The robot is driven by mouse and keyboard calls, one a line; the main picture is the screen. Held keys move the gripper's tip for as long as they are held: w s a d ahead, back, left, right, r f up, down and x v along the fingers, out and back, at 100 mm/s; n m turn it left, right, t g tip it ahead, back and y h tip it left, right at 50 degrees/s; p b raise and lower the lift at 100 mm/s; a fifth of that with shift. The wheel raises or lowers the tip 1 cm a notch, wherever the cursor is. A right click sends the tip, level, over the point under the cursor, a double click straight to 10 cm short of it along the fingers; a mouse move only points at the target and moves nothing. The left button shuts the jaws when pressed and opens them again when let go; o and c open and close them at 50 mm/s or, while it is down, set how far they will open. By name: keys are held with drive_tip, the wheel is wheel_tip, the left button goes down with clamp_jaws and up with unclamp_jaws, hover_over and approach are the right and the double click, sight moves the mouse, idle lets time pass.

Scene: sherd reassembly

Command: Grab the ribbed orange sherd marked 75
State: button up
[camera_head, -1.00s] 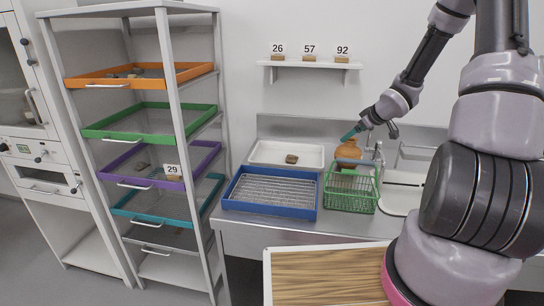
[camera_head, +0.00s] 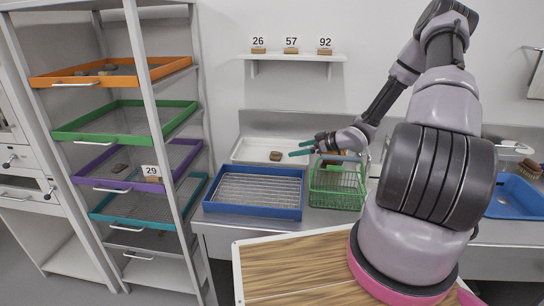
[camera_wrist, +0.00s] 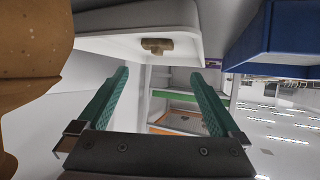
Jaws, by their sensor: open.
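I see no number 75 on any sherd, so I cannot tell which one is marked 75. A small brown sherd (camera_head: 275,156) lies in the white tray (camera_head: 240,157) on the counter; it also shows in the wrist view (camera_wrist: 157,46), where ribs cannot be made out. My gripper (camera_head: 298,149) is open and empty, its green fingers just right of that sherd and pointing left towards it. In the wrist view the gripper (camera_wrist: 163,85) has its fingers wide apart, with the sherd beyond them and not touching.
An orange-brown vase (camera_wrist: 30,60) is close beside my gripper. A blue rack tray (camera_head: 253,211) and a green basket (camera_head: 336,200) stand in front. The left rack's orange drawer (camera_head: 150,73) and purple drawer (camera_head: 95,183) hold sherds.

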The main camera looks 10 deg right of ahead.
sight(278, 153)
drive_tip(key=x, duration=0.5)
drive_tip(key=shift+w+a, duration=0.1)
drive_tip(key=shift+a, duration=0.15)
drive_tip(key=x, duration=0.5)
drive_tip(key=shift+w+d+f, duration=0.1)
drive_tip(key=shift+w+f, duration=0.15)
drive_tip(key=shift+w, duration=0.05)
drive_tip(key=c, duration=1.3)
